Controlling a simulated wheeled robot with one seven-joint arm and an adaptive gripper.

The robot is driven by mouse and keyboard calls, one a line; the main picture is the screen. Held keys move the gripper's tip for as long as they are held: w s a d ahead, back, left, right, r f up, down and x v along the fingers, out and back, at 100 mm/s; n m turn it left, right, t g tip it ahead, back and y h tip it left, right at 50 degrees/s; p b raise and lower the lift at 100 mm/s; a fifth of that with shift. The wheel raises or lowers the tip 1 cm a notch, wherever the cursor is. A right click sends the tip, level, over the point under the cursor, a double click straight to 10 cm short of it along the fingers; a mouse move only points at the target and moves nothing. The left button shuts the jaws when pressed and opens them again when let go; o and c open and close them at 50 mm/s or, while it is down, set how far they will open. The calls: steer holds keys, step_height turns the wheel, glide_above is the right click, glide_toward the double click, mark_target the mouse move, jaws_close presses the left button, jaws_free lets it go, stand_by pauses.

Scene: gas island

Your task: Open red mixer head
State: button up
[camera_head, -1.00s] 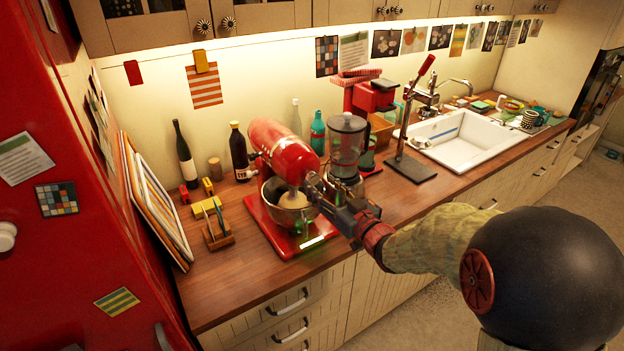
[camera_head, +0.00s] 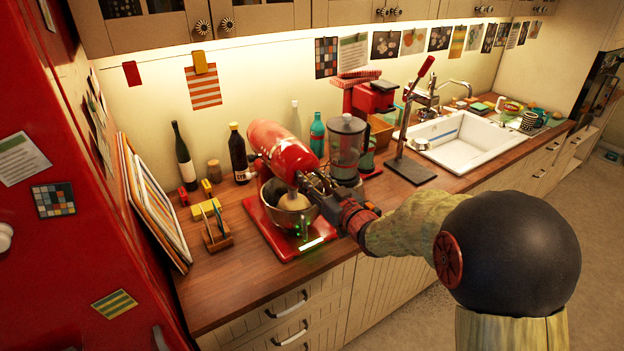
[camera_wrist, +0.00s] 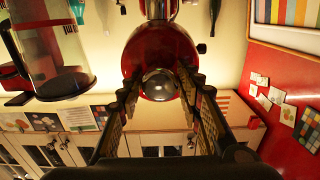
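The red mixer head (camera_head: 283,148) is lowered over a steel bowl (camera_head: 288,208) on the red mixer base (camera_head: 285,238). In the wrist view the rounded red head (camera_wrist: 160,48), with a silver cap at its end, fills the middle. My gripper (camera_head: 303,181) is at the near, front end of the head. In the wrist view the gripper (camera_wrist: 160,84) has its two fingers spread, one on each side of the head's end. I cannot tell whether the fingertips touch the head.
A blender (camera_head: 346,148) stands close to the right of the mixer. Bottles (camera_head: 184,156) stand behind it, and a wooden holder (camera_head: 216,238) is to its left. Trays (camera_head: 150,200) lean by the red fridge (camera_head: 60,240). The counter front (camera_head: 250,285) is clear.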

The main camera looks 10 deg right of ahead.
jaws_close()
stand_by(0.4)
steer(key=shift+r, duration=0.15)
